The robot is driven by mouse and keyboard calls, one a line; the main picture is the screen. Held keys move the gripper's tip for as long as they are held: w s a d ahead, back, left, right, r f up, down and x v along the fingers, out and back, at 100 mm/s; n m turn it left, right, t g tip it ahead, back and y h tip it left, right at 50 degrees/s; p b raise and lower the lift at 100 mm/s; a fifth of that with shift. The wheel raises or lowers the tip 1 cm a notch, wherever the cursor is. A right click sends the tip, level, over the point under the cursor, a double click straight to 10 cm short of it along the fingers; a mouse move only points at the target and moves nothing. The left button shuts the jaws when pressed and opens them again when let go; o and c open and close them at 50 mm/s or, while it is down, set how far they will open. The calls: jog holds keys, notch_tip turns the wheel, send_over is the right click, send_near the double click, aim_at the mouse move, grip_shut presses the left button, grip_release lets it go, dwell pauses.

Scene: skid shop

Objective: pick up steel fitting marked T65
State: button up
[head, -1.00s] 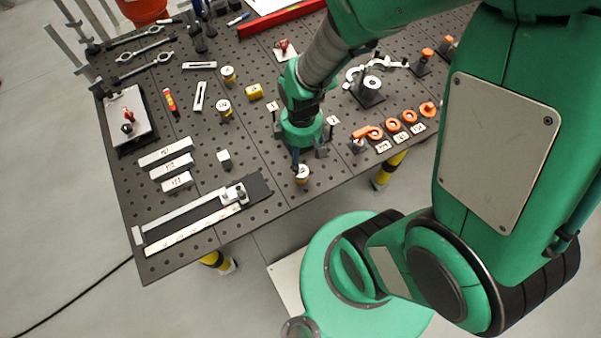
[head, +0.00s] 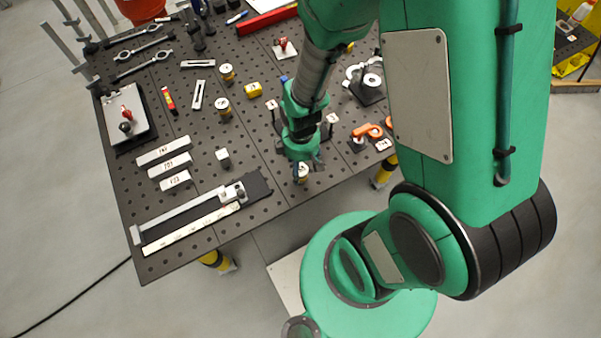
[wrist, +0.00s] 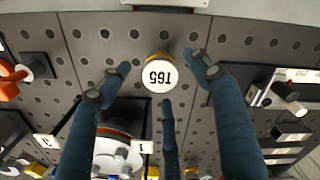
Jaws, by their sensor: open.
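The steel fitting marked T65 (wrist: 159,76) stands upright on the perforated table, its round white top and black lettering facing my wrist camera. A yellowish rim shows at its edge. In the head view the fitting (head: 302,174) is near the table's front edge, directly by my fingertips and partly covered by them. My gripper (head: 304,166) is open and empty. In the wrist view its blue-grey fingers (wrist: 160,85) spread to the left, right and below the fitting, with gaps between them and it.
A caliper-like slide tool (head: 190,212) and several labelled bars (head: 168,166) lie to the left on the table (head: 262,205). Orange fittings (head: 368,130) lie to the right. Two similar round fittings (head: 222,107) stand further back. The table's front edge is close to the gripper.

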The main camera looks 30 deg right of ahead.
aim_at(300, 169)
jog(key=shift+f, duration=0.1)
jog(key=shift+w+f+b, duration=0.1)
jog(key=shift+f+b, duration=0.2)
jog(key=shift+f, duration=2.2)
jog(key=c, duration=1.4)
jog(key=shift+r, duration=0.1)
jog(key=shift+r, duration=0.65)
notch_tip(300, 169, up, 2)
jog(key=shift+s+a+r+p, duration=0.15)
jog(key=shift+s+r+p, duration=0.1)
jog(key=shift+s, duration=2.4)
jog(key=shift+s+a+r+p, duration=0.15)
jog(key=shift+s+r+p, duration=0.15)
jog(key=shift+s, duration=2.35)
jog(key=shift+s+a+r+p, duration=0.15)
jog(key=shift+s+r+p, duration=0.1)
jog(key=shift+s, duration=2.4)
